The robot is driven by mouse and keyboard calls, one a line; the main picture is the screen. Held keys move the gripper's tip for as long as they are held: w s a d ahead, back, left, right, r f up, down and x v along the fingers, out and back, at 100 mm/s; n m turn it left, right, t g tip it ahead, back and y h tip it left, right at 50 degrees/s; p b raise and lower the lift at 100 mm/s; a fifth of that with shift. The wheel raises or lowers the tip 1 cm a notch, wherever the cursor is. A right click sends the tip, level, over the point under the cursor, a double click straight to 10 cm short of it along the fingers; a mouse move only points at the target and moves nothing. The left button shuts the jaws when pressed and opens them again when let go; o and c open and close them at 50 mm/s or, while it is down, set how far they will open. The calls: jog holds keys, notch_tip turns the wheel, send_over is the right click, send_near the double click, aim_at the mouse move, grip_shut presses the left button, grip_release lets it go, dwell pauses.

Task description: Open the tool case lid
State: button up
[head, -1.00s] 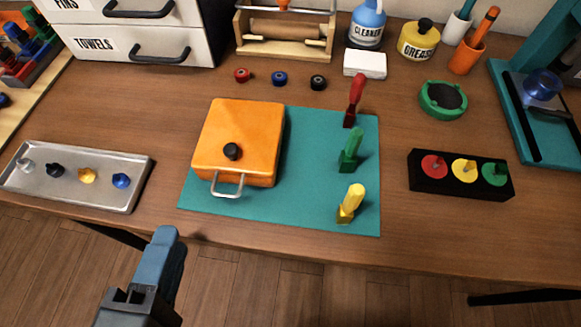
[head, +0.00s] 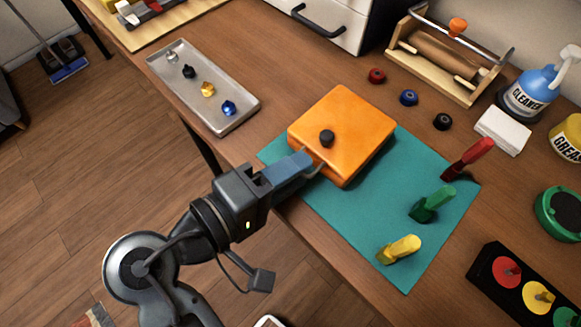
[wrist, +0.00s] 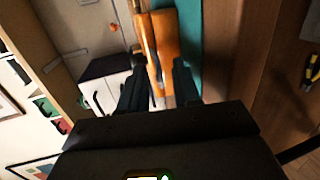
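The orange tool case (head: 352,122) sits shut on the teal mat (head: 345,215), with a black knob (head: 327,138) on its lid. Its silver front handle (head: 318,168) is partly hidden by my gripper (head: 308,164). My gripper's blue fingers reach the front of the case, at the handle. In the wrist view my gripper (wrist: 162,76) has its two dark fingers apart, with the orange case (wrist: 167,35) just beyond them. I cannot tell whether a finger touches the handle.
A metal tray (head: 205,90) with small knobs lies to the left. White drawers (head: 335,22) and a paper-roll holder (head: 450,55) stand behind.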

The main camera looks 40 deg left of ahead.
grip_shut()
dwell(1.4)
